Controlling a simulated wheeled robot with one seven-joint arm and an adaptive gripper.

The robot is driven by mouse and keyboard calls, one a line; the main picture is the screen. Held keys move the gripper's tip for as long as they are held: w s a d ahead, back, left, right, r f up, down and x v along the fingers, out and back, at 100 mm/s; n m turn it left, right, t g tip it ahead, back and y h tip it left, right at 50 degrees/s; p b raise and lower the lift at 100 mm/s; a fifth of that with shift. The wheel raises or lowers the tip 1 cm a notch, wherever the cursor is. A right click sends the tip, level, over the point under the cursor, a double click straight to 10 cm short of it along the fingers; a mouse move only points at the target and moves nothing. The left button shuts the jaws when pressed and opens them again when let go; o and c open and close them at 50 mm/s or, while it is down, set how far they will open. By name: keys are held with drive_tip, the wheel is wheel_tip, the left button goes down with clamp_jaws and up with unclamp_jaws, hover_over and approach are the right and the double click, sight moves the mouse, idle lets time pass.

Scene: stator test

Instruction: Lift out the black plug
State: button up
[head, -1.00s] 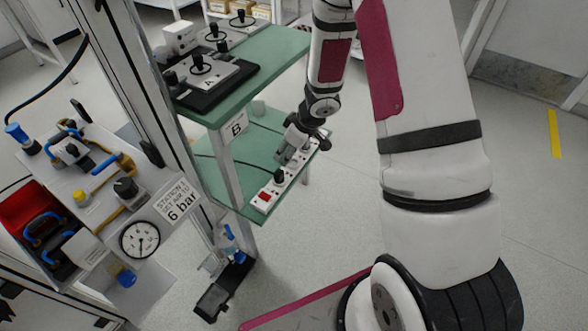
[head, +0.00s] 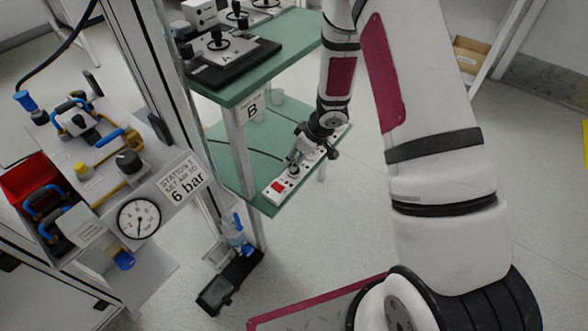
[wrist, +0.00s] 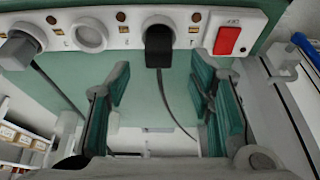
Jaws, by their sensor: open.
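The black plug (wrist: 158,46) sits in a socket of the white power strip (wrist: 110,30), with its dark cord hanging down in the wrist view. My gripper (wrist: 160,76) is open. Its green-padded fingers stand left and right of the cord, apart from the plug, which lies just beyond the fingertips. In the head view my gripper (head: 297,156) is over the near part of the power strip (head: 267,195). It largely hides the plug there.
A red switch (wrist: 227,40) is right of the plug, and a grey plug (wrist: 18,50) fills a socket at the far left. The strip lies on the edge of the lower green shelf (head: 228,178). An upper green shelf (head: 285,52) overhangs behind.

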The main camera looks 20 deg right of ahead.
drive_tip(key=b+x, duration=0.3)
drive_tip(key=x, duration=0.1)
drive_tip(key=shift+f, duration=0.35)
drive_tip(key=shift+r, duration=0.1)
clamp_jaws()
